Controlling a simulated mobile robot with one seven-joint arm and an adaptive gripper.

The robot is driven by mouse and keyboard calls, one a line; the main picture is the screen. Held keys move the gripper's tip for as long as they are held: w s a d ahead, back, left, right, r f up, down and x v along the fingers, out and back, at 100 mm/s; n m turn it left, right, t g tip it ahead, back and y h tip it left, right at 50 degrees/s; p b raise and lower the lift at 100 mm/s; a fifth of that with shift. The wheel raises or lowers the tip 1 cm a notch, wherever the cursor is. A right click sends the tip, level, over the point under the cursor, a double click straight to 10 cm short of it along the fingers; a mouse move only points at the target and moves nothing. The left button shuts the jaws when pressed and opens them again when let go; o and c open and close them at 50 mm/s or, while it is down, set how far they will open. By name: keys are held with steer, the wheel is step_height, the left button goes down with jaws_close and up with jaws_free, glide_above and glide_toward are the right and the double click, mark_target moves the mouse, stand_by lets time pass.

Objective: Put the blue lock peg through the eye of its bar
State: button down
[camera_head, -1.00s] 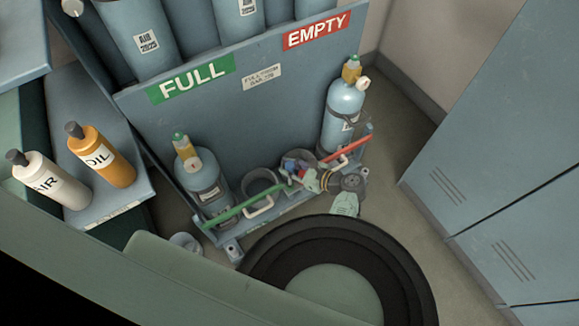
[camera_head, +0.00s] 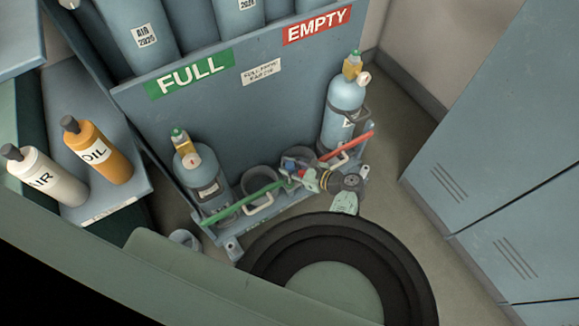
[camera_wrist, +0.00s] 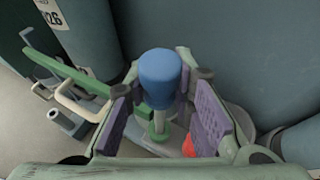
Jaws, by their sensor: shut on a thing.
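The blue lock peg (camera_wrist: 160,78) has a blue head and a grey shank. In the wrist view it stands between the purple pads of my gripper (camera_wrist: 164,106), which is shut on it. A green ring-like part (camera_wrist: 157,132) shows just below the shank; I cannot tell whether the shank is inside it. The green bar (camera_head: 240,204) slants across the front of the left cylinder, and it also shows in the wrist view (camera_wrist: 66,74). The red bar (camera_head: 347,146) runs in front of the right cylinder. In the head view my gripper (camera_head: 300,177) is between the bars, its fingertips partly hidden.
Cylinders stand at the left (camera_head: 203,185) and right (camera_head: 343,112) against the rack panel marked FULL and EMPTY (camera_head: 262,110). White handles (camera_head: 259,205) stick out near the bars. Two bottles (camera_head: 95,150) stand on the left shelf. A blue locker (camera_head: 500,150) is at the right.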

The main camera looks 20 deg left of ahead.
steer(key=c, duration=1.3)
jaws_free()
steer(key=v, duration=1.2)
